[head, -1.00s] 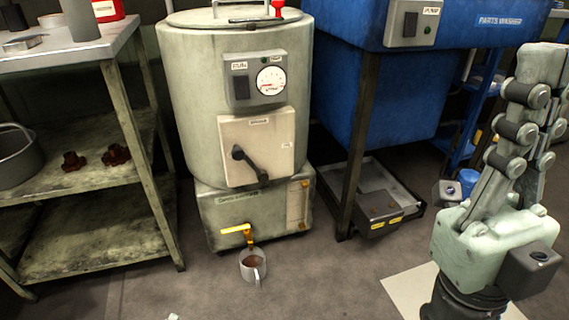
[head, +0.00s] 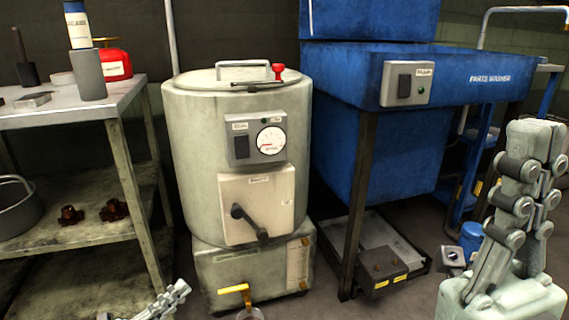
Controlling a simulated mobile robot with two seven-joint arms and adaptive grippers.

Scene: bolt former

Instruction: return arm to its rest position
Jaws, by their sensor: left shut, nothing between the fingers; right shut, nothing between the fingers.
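My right gripper (head: 535,142) stands large at the right edge with its fingers pointing up, shut and empty. It is in front of the parts washer's side and touches nothing that I can see. My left gripper (head: 176,292) shows only partly at the bottom edge, left of centre. Its fingers are together and empty, in front of the shelf bench and left of the yellow tap. The rest of the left arm is outside the picture.
A round grey machine (head: 200,160) with a dial and black lever stands in the middle. Below its yellow tap (head: 234,290) a cup (head: 250,314) is cut off by the bottom edge. The blue parts washer (head: 450,70) is on the right, a metal bench (head: 125,90) on the left.

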